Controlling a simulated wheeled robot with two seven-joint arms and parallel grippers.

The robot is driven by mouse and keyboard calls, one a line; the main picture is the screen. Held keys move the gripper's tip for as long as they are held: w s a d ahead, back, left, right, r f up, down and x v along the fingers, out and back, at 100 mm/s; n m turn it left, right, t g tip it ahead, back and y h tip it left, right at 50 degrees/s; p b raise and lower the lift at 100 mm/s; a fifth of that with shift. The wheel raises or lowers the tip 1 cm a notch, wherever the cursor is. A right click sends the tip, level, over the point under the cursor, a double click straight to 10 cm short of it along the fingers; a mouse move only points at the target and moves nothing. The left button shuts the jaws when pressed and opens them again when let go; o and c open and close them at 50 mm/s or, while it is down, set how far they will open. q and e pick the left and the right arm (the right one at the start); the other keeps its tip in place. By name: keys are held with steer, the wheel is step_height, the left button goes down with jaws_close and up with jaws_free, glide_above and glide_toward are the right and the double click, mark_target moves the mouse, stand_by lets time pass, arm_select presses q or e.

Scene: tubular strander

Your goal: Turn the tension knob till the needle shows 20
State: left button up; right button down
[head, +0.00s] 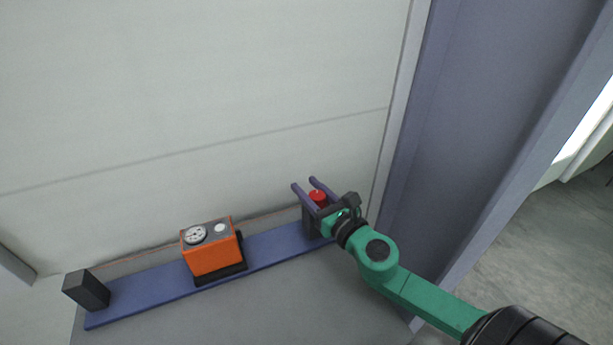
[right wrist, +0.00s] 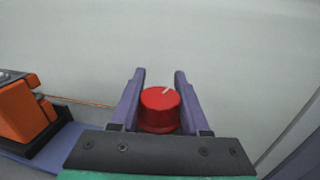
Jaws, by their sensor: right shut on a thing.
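The tension knob (head: 318,197) is red and round and sits on a dark block at the right end of the blue rail. My right gripper (head: 312,187) has its two purple fingers on either side of it, shut on it. In the right wrist view the knob (right wrist: 160,108) lies between the fingers, with a white mark on its top pointing up and slightly right. The orange gauge box (head: 213,255) stands mid-rail with a round white dial (head: 195,234); its needle reading is too small to tell. My left gripper is not in view.
The blue rail (head: 140,303) runs along the pale wall panel (head: 200,90), with a black block (head: 87,290) at its left end. A thin wire or strand runs behind the box. A purple-grey post (head: 440,120) stands to the right of my right gripper.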

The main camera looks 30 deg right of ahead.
mark_target(323, 193)
steer(key=m+h+p, duration=0.1)
steer(key=m+h, duration=0.1)
steer(key=h, duration=0.1)
steer(key=d+m+h+p, duration=0.1)
steer(key=h+p, duration=0.1)
steer(key=m+g+h+p, duration=0.1)
steer(key=m+h+p, duration=0.1)
steer(key=h, duration=0.1)
steer(key=shift+s+d+r+m+h, duration=0.1)
steer(key=shift+d+r+m+h, duration=0.1)
steer(key=shift+m+h, duration=0.1)
steer(key=m+g+h, duration=0.1)
steer(key=h, duration=0.1)
steer(key=m+g+h, duration=0.1)
steer(key=h, duration=0.1)
steer(key=shift+s+d+f+m+p, duration=0.15)
steer(key=shift+d+m+p, duration=0.2)
steer(key=shift+m+p, duration=0.05)
steer(key=m+g+h, duration=0.3)
steer(key=shift+s+d+g+h, duration=0.3)
steer(key=shift+g+h, duration=0.1)
steer(key=shift+s+d+m+g+h+b, duration=0.15)
steer(key=shift+m+g+h, duration=0.3)
steer(key=shift+m+g, duration=0.3)
steer(key=shift+s+d+m+g+h+b, duration=0.15)
steer(key=shift+m+g+h, duration=0.4)
steer(key=shift+g, duration=0.3)
steer(key=shift+s+m+g+h+b, duration=0.15)
steer(key=shift+m+g+h, duration=0.25)
steer(key=shift+m+g, duration=0.35)
